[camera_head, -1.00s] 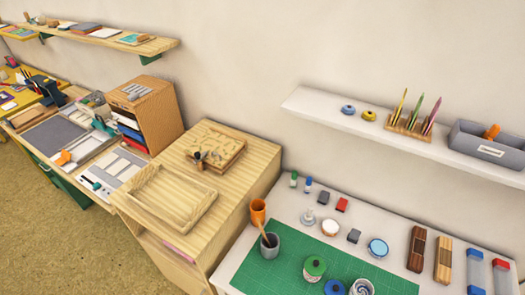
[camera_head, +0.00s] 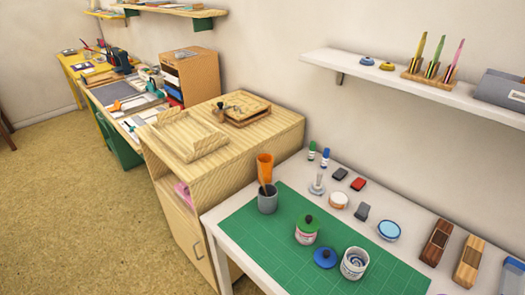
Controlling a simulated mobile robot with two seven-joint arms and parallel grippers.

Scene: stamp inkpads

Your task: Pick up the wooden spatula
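A thin brown stick (camera_head: 263,187) leans out of a dark grey cup (camera_head: 267,202) at the left part of the green mat. It may be the wooden spatula, but its lower part is hidden in the cup. Neither of my grippers is in view.
The white table holds a green cutting mat (camera_head: 290,262). On the mat are a green-lidded jar (camera_head: 307,229), a blue lid (camera_head: 325,257) and an open jar (camera_head: 354,263). A wooden cabinet (camera_head: 235,150) stands to the left. A wall shelf (camera_head: 350,66) hangs above. The floor at left is clear.

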